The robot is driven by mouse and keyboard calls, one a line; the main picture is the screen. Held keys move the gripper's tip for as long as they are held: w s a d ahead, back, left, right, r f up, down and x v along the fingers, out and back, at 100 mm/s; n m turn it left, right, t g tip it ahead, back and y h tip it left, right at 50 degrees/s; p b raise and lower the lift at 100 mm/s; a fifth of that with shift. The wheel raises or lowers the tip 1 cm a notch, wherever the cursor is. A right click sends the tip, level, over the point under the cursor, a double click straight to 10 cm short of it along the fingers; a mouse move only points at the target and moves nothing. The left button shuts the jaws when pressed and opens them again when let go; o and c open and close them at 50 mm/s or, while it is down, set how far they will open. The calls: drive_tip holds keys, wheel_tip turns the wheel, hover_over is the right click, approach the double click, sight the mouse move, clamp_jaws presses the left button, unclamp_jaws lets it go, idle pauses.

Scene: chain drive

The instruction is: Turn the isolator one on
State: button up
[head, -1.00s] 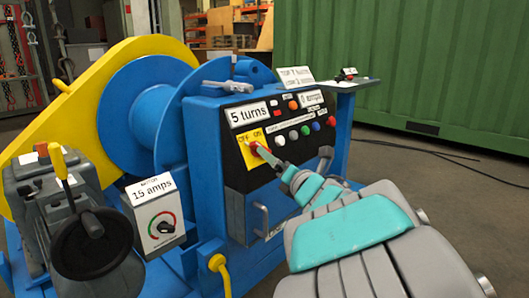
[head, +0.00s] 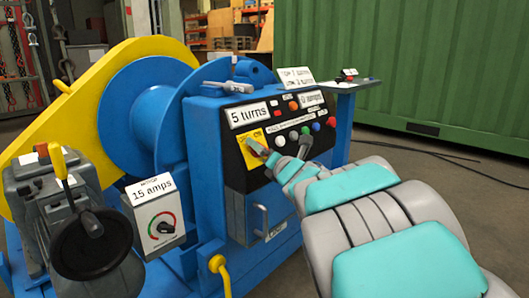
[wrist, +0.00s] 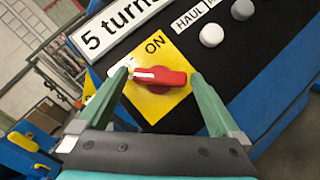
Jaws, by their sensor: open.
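The isolator is a red rotary handle on a square yellow plate (head: 251,143) marked OFF and ON, on the black panel of the blue machine. In the wrist view the red handle (wrist: 158,76) lies across the yellow plate (wrist: 150,104), its white mark toward the left, on the OFF side; ON is printed above it. My gripper (wrist: 160,77) is open, with one finger on each side of the handle. I cannot tell whether either finger touches it. In the head view my gripper (head: 263,153) covers the handle.
A "5 turns" display (head: 247,115) sits above the plate. Round buttons, including a white one (wrist: 211,35) and a grey one (wrist: 242,9), are to the right. A "15 amps" motor box (head: 156,215) stands left. A green container (head: 430,65) stands behind.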

drive_tip(key=c, duration=1.2)
